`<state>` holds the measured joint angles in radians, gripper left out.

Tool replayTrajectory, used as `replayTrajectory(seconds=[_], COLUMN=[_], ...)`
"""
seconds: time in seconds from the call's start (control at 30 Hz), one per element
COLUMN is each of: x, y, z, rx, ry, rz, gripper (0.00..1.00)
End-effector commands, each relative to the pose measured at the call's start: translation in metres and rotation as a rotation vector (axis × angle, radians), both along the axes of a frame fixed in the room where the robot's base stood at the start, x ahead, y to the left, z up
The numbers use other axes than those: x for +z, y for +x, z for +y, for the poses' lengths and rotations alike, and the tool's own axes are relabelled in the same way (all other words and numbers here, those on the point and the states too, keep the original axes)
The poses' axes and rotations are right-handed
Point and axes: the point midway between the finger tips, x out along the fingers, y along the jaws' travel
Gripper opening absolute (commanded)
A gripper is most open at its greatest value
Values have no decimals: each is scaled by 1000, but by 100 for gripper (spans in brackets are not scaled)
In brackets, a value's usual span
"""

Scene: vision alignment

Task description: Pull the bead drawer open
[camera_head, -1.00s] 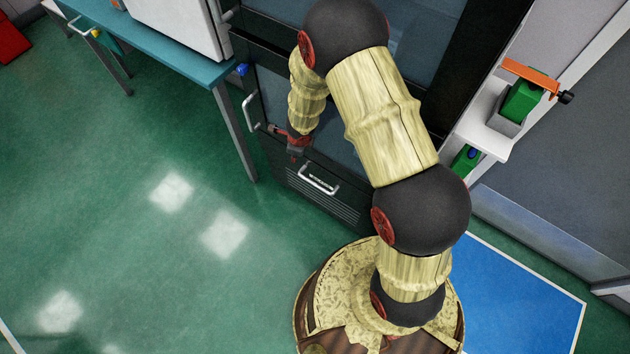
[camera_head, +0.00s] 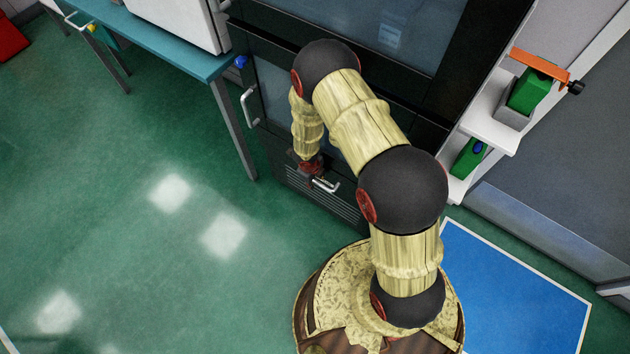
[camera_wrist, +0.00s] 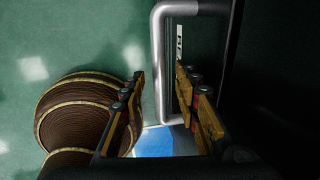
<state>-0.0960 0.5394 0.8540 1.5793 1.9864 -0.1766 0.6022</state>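The drawer front (camera_head: 342,207) is a dark slatted panel low on a black cabinet and looks flush with it. Its silver bar handle (camera_head: 326,187) also shows in the wrist view (camera_wrist: 157,45), with a small white label beside it. My gripper (camera_head: 313,170) reaches down at the handle and hides part of it. In the wrist view my gripper (camera_wrist: 159,72) is open, one finger on each side of the handle's long bar. A gap shows between the bar and the left finger. Contact with the right finger cannot be told.
A glass-fronted door with a silver handle (camera_head: 248,107) is above the drawer. A teal table (camera_head: 160,38) stands left of the cabinet. A white shelf (camera_head: 485,130) with green items is at right. Open green floor (camera_head: 130,250) lies left; a blue mat (camera_head: 510,300) lies right.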

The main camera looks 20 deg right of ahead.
Motion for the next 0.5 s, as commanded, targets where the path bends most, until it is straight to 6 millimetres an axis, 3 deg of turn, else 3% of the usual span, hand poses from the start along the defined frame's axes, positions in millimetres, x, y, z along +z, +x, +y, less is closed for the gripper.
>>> replayTrajectory(seconds=[0.27, 0.5], x=[-1, -1], y=[1, 1], z=[0, 0], rx=[1, 1], ry=[0, 0], rz=[-1, -1], gripper=[32, 19])
